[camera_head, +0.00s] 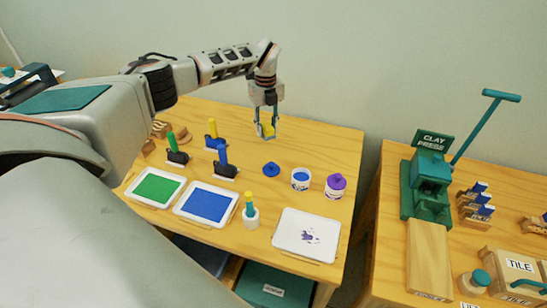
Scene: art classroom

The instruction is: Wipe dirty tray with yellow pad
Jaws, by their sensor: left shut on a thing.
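A white tray (293,226) with purple smears near its middle lies at the front right of the wooden table. My left gripper (266,132) is shut on a yellow pad (268,129) and holds it over the back part of the table, behind the jars. The gripper is well apart from the smeared tray. My right gripper is not in view.
A green-filled tray (157,188) and a blue-filled tray (207,203) lie at the left. Stamps, a blue lid (271,170), an open blue jar (301,180), a purple-lidded jar (335,185) and a small green-and-yellow tool (250,213) stand nearby. A second table with a clay press (428,182) is at right.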

